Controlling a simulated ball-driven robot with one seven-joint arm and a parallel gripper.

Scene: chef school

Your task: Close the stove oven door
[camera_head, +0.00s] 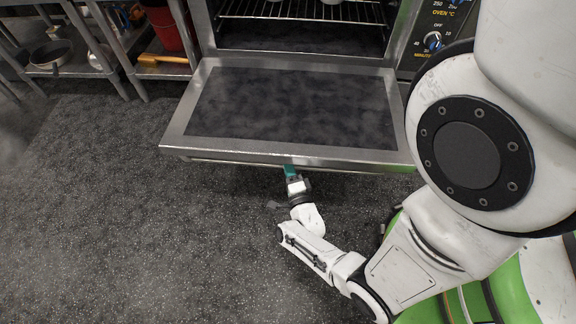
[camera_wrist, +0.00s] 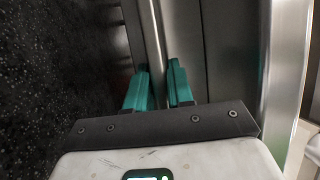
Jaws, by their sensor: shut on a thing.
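The stove oven door (camera_head: 290,108) is folded down open and lies about level in front of the oven cavity (camera_head: 300,40). Its inner face is dark with a metal frame around it. A handle bar (camera_head: 235,163) runs along under its near edge. My gripper (camera_head: 290,171) is at the door's near edge, around the middle. In the wrist view, my gripper (camera_wrist: 159,84) has its two teal fingers on either side of the metal handle bar (camera_wrist: 152,38), shut on it. In the head view the fingertips are partly hidden under the door edge.
Control knobs (camera_head: 432,41) are on a panel right of the oven. At the left, a metal shelf (camera_head: 160,68) holds a red bucket (camera_head: 165,28) and a pan (camera_head: 50,55). The dark speckled floor (camera_head: 130,220) in front is clear.

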